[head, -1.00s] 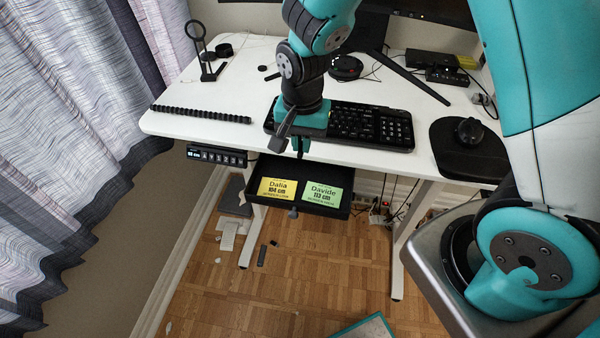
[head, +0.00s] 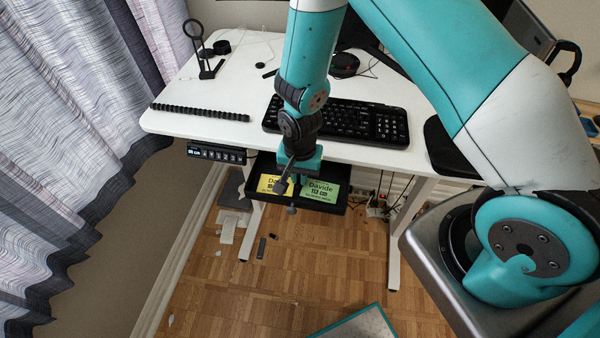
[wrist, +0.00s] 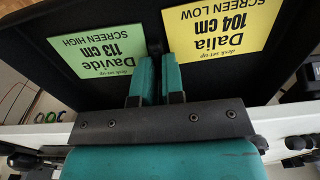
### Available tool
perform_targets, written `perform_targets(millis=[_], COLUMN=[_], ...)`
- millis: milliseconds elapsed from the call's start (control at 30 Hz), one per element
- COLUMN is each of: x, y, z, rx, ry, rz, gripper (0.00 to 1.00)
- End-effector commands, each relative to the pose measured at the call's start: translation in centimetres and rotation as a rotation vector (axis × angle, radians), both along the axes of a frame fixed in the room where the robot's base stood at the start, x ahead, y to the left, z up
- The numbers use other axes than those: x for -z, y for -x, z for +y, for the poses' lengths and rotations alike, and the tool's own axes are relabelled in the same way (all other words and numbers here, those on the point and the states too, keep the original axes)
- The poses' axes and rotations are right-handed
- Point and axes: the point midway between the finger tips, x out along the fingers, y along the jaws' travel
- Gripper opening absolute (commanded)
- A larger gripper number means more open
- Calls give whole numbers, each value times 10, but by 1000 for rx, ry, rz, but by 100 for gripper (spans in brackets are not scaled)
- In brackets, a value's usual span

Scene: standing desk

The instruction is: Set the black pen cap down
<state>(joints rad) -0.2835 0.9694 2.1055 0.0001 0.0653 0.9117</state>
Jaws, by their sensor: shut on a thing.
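My gripper (head: 299,181) points down over the open black drawer under the desk. In the wrist view its fingers (wrist: 158,62) are nearly together. A small dark piece, the black pen cap (wrist: 154,46), shows at the fingertips, mostly hidden between them; it blends with the dark drawer floor. In the head view the cap cannot be made out. The drawer (head: 335,207) holds a yellow "Dalia" card (wrist: 222,32) and a green "Davide" card (wrist: 103,42). The fingertips are over the gap between the cards; their exact height above the floor is unclear.
The white desktop (head: 195,131) is above and behind the drawer, with a keyboard (head: 365,124), a ridged black strip (head: 200,111) and a black stand (head: 207,68). A control panel (head: 216,154) hangs left of the drawer. A small knob (head: 291,209) projects from the drawer front.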

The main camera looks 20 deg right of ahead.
Motion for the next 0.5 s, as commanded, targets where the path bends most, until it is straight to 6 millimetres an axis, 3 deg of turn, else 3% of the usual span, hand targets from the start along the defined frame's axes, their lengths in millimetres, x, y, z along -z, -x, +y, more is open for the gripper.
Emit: perform_targets(millis=[133, 200, 267, 500], x=[5, 3, 3, 2], y=[0, 0, 0, 0], z=[0, 0, 0, 0], rx=[0, 0, 0, 0], ry=[0, 0, 0, 0], rz=[0, 0, 0, 1], gripper=[0, 23, 35, 35])
